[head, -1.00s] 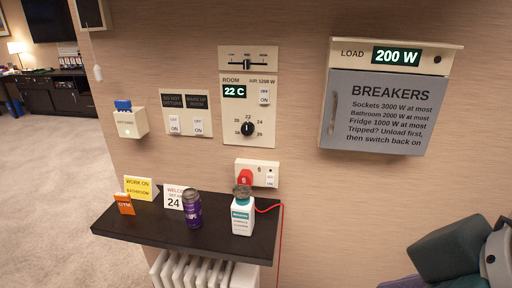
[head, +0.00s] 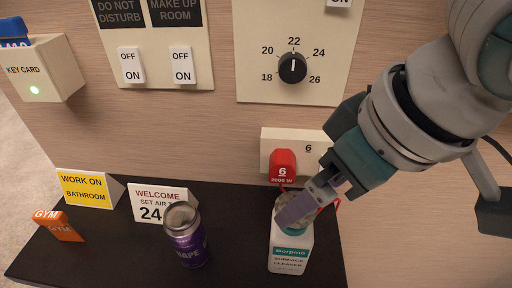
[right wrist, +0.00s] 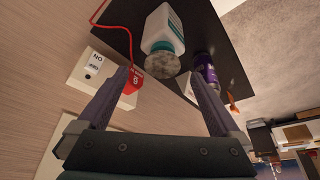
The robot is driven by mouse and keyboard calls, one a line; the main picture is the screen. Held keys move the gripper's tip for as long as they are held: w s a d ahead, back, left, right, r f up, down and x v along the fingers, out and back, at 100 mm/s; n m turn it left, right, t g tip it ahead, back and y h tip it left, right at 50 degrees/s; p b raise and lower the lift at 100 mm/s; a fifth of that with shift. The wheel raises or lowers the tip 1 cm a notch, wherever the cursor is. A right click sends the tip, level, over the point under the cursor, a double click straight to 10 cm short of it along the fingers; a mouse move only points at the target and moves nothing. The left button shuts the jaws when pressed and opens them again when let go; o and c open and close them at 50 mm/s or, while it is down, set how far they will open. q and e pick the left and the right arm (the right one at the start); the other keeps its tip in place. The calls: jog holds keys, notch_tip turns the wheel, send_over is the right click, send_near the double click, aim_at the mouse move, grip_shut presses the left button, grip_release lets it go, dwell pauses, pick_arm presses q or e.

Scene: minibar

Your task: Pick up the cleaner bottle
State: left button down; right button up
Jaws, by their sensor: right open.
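The cleaner bottle (head: 290,245) is white with a teal label and stands upright on the dark shelf (head: 112,240), near its right end. In the right wrist view the bottle (right wrist: 163,32) shows its grey round cap towards the camera. My right gripper (head: 305,208) comes in from the upper right and its fingers overlap the bottle's top in the head view. In the right wrist view the right gripper (right wrist: 158,88) is open, with the cap beyond and between its fingertips. Nothing is held. My left gripper is not in view.
A purple can (head: 187,236) stands left of the bottle. A welcome card (head: 150,203), a yellow sign (head: 88,188) and an orange GYM tag (head: 58,226) are further left. A red plug (head: 282,165) with a red cord sits in the wall socket just behind the bottle.

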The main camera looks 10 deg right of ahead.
aim_at(289, 240)
jog(key=x, duration=0.6)
jog(key=shift+a+f+b, duration=0.15)
jog(key=shift+a+b, duration=0.05)
jog(key=shift+b, duration=0.2)
grip_shut()
dwell(0.4)
